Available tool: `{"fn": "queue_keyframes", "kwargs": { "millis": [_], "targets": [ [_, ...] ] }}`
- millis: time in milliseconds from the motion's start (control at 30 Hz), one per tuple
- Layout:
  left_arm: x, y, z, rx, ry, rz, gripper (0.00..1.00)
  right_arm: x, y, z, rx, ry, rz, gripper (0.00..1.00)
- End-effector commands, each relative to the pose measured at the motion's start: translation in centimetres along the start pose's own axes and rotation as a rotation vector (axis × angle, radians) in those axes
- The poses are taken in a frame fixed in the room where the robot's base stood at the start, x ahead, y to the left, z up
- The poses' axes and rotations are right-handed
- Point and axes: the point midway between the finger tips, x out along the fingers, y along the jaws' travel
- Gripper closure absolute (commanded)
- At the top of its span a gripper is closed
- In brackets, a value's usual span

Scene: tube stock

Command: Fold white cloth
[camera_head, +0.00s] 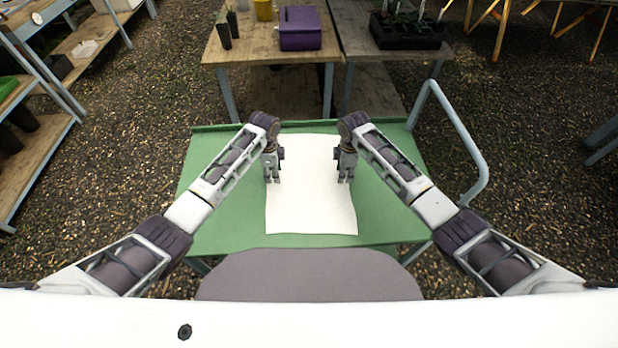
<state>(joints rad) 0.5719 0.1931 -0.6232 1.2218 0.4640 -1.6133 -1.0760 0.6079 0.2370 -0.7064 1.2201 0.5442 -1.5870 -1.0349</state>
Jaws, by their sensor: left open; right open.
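The white cloth (311,195) lies flat and spread out on the green cart top (215,215), longer from front to back than it is wide. My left gripper (272,182) points down at the cloth's left edge, about midway along it. My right gripper (344,182) points down at the cloth's right edge, level with the left one. Both grippers are open, with no cloth seen lifted between their fingers. Whether the fingertips touch the cloth cannot be told. My forearms cover parts of the cart top on both sides.
A metal handle (468,140) rises at the cart's right side. Behind the cart stand wooden tables with a purple box (299,28) and a black plant tray (408,30). A shelf rack (45,150) stands at the left. The cart top is otherwise clear.

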Motion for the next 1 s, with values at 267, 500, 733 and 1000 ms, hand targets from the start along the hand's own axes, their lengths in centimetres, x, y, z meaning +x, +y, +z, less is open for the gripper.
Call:
{"fn": "queue_keyframes", "kwargs": {
  "millis": [267,500,733,1000],
  "targets": [
    [0.57,0.03,-0.02,0.000,0.000,0.000,0.59,0.55,-0.02,0.01,-0.001,-0.001,0.000,0.59],
    [0.59,0.03,-0.02,0.000,0.000,0.000,0.59,0.58,-0.02,0.02,0.000,0.000,0.000,0.59],
    [0.84,0.02,-0.02,0.000,0.000,0.000,0.59,0.84,-0.01,0.02,0.000,0.000,0.000,0.59],
    [0.99,0.02,-0.01,0.000,0.000,0.000,0.59,0.99,-0.02,0.03,0.000,-0.001,0.000,0.59]
  ]
}}
